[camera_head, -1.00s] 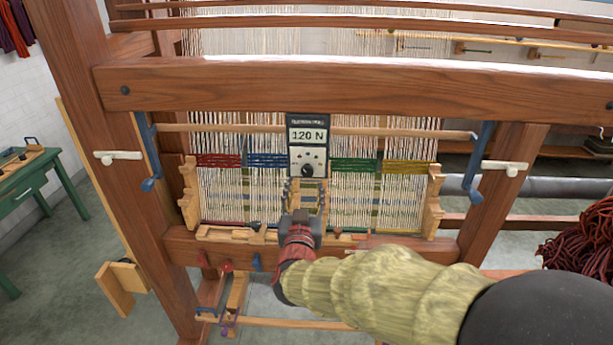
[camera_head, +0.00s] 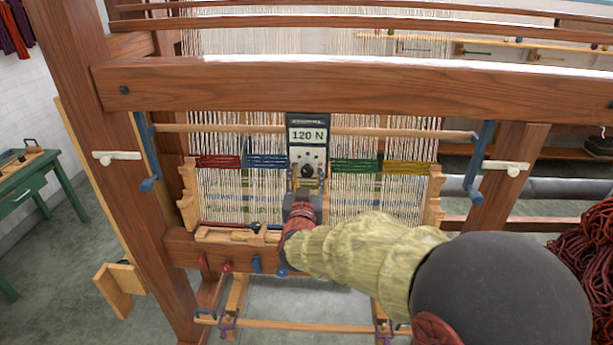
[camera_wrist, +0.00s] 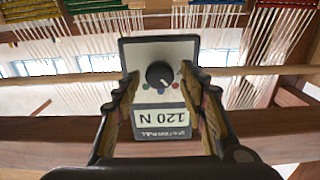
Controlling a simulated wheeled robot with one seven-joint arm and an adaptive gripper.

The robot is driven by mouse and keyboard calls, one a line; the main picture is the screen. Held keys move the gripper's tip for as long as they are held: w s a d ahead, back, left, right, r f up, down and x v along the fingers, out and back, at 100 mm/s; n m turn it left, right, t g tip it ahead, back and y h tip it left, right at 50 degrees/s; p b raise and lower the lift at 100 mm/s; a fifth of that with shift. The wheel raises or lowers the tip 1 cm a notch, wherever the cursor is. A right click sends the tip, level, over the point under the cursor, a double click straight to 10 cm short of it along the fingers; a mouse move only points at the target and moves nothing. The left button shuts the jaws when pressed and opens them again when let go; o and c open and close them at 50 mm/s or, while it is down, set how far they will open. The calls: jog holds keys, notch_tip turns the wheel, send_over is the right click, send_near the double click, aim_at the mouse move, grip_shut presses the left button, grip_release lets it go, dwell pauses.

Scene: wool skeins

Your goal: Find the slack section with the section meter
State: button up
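The section meter (camera_head: 308,150) is a dark box with a pale face reading 120 N and a black knob. It stands upright before the warp in the head view, and its face (camera_wrist: 155,95) shows upside down in the wrist view. My gripper (camera_wrist: 162,95) has a finger along each side of it and looks shut on it. In the head view my gripper (camera_head: 306,188) is just below it. Behind, the warp has red (camera_head: 218,162), blue (camera_head: 266,161), green (camera_head: 354,165) and yellow (camera_head: 410,168) bands. The meter hides the middle of the warp; slack is not clear.
A thick wooden beam (camera_head: 350,92) crosses above the warp, and a thin rod (camera_head: 225,128) lies below it. Blue brackets (camera_head: 476,160) hang at both sides. Dark red wool (camera_head: 590,250) is at right. A green table (camera_head: 30,180) stands at left.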

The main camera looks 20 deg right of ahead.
jog(key=c, duration=0.9)
jog(key=shift+c, duration=0.2)
jog(key=m+b, duration=0.4)
jog(key=shift+f+b, duration=0.15)
jog(key=shift+b, duration=0.25)
jog(key=m+b, duration=0.3)
jog(key=shift+d+m, duration=0.1)
jog(key=shift+m, duration=0.2)
jog(key=o, duration=1.1)
jog(key=shift+o, duration=0.2)
jog(key=shift+s, duration=0.1)
